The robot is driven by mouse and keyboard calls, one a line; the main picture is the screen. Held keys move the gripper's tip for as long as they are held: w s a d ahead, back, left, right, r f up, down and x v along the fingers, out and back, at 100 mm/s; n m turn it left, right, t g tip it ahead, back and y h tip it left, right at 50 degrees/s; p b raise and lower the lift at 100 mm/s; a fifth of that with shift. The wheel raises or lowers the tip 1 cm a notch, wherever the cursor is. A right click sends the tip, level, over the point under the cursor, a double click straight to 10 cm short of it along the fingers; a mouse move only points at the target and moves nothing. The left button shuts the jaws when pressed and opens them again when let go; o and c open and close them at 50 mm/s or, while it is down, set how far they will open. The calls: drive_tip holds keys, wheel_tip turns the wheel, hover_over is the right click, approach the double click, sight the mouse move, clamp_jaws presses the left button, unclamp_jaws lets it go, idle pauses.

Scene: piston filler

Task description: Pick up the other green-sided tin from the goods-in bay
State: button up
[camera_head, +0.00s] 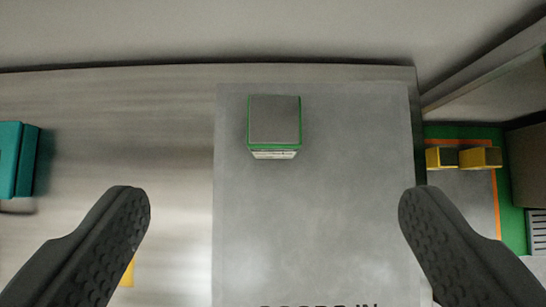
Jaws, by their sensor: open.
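A green-sided tin (274,121) with a grey top stands upright on the grey goods-in bay (330,215), near the bay's far edge. A pale label shows on its near side. It is the only tin I see on the bay. My gripper (272,205) is open and empty, with its two dark fingers wide apart at the lower left and lower right. The tin is beyond the fingertips in the picture, between them from left to right, and not touched. Part of the bay's lettering is cut off at the bottom edge.
A teal object (16,160) stands at the far left. To the right, past the bench edge, a green and orange bordered area (468,195) holds yellow blocks (480,157). A yellow piece shows partly behind the left finger. The bay around the tin is clear.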

sight(274, 121)
drive_tip(key=w+f+g, duration=0.1)
drive_tip(key=w+f, duration=0.2)
drive_tip(key=f, duration=0.4)
drive_tip(key=w+f+g, duration=0.1)
drive_tip(key=w+f, duration=0.3)
drive_tip(key=f, duration=0.4)
drive_tip(key=w+f+g, duration=0.1)
drive_tip(key=w+f, duration=0.3)
drive_tip(key=f, duration=0.4)
drive_tip(key=shift+w+f, duration=0.1)
drive_tip(key=shift+f, duration=0.15)
drive_tip(key=c, duration=1.4)
